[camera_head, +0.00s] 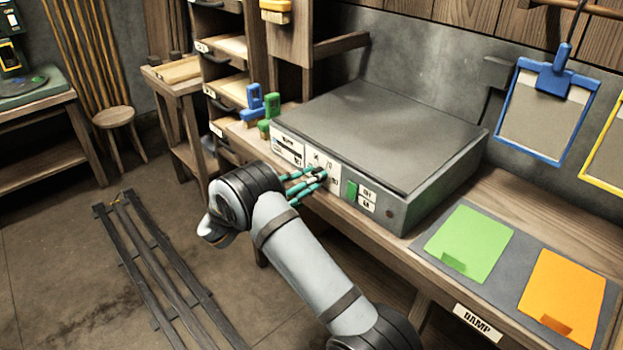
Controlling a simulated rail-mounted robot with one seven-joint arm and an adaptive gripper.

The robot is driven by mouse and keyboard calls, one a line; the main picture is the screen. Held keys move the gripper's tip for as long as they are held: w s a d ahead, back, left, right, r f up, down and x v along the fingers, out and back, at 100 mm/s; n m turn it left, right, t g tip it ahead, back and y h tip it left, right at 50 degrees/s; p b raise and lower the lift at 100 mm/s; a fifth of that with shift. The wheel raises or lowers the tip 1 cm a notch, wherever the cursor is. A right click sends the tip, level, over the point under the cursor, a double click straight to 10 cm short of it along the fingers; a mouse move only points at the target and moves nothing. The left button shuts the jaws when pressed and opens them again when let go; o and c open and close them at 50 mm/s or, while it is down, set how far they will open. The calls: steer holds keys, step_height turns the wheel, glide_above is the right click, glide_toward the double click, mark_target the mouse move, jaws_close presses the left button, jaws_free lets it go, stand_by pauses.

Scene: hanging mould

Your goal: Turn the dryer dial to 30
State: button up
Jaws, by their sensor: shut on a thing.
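The dryer (391,129) is a low grey box with a flat dark top on the wooden bench. My gripper (322,174), with teal fingers, is at the front panel, shut on the dryer dial (319,171), which is mostly hidden behind the fingertips. The dial's pointer and the number it stands at are too small and covered to read. My arm reaches up to the panel from the lower right.
Green (468,243) and orange (562,291) sheets lie on a grey mat to the right, above a "DAMP" label (478,321). A blue-framed screen (544,112) hangs on the wall.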

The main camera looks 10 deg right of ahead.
steer(key=shift+a, duration=0.1)
steer(key=o, duration=1.2)
steer(key=shift+c, duration=0.2)
steer(key=v, duration=1.2)
steer(key=shift+w, duration=0.1)
steer(key=x, duration=1.2)
